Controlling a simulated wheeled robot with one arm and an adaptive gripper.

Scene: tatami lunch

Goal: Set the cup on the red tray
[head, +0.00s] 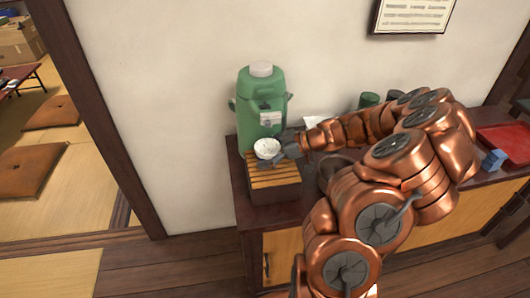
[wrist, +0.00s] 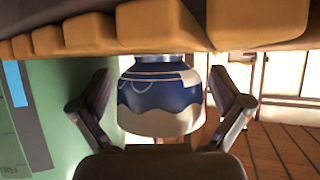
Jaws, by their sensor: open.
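The cup (head: 267,147) stands upright on a slatted wooden stand (head: 272,181) in front of a green dispenser (head: 262,96). In the head view its pale inside shows. In the wrist view the cup (wrist: 160,95) has a blue and white outside, and the slats run along the top of the picture. My gripper (wrist: 160,78) is open, with one finger on each side of the cup; I cannot tell whether either touches it. In the head view my gripper (head: 280,148) is at the cup's right. The red tray (head: 506,140) lies at the far right of the counter.
A blue block-like object (head: 493,159) is by the tray's near left edge. A green cylinder (head: 368,100) and a white card (head: 318,121) stand at the back by the wall. A dark round vessel (head: 328,170) is partly hidden by my arm, which covers much of the counter.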

